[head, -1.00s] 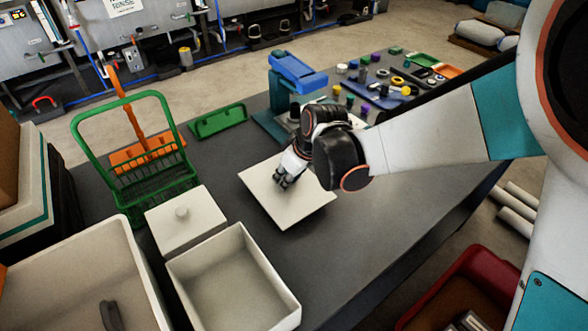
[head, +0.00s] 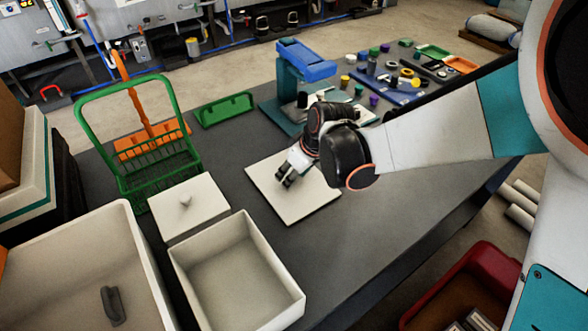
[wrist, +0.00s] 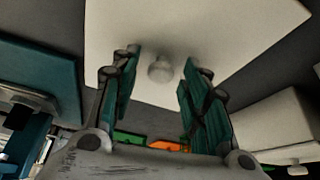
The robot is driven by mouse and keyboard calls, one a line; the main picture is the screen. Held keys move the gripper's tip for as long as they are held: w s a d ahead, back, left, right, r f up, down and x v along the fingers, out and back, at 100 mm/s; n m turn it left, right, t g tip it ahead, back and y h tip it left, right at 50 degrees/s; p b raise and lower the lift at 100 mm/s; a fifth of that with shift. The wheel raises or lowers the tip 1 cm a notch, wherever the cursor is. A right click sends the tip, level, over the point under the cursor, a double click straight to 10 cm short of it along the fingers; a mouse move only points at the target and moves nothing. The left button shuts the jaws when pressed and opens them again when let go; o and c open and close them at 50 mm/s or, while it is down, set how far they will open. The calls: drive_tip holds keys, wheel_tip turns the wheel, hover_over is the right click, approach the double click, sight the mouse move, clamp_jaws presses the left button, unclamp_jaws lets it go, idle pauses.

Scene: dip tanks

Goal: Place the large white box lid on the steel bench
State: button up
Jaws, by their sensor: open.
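The large white box lid (head: 295,207) is a flat, square panel lying on the dark grey bench top (head: 365,235), right of the open white box. My gripper (head: 285,179) is just above the lid, pointing down at it. In the wrist view, the lid (wrist: 215,35) fills the upper middle and its round white knob (wrist: 160,70) shows between the two teal finger pads. My gripper (wrist: 160,90) is open, with a gap between each finger and the knob. In the head view the hand hides the knob.
An open white box (head: 237,275) and a smaller knobbed lid (head: 187,207) stand left of the large lid. A green rack (head: 150,175), a green tray (head: 224,109) and a blue-and-teal press (head: 305,62) stand behind. Bench to the lid's front right is clear.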

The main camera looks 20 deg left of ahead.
drive_tip(key=p+v, duration=0.8)
drive_tip(key=v, duration=0.4)
drive_tip(key=shift+r, duration=0.15)
drive_tip(key=shift+s, duration=0.15)
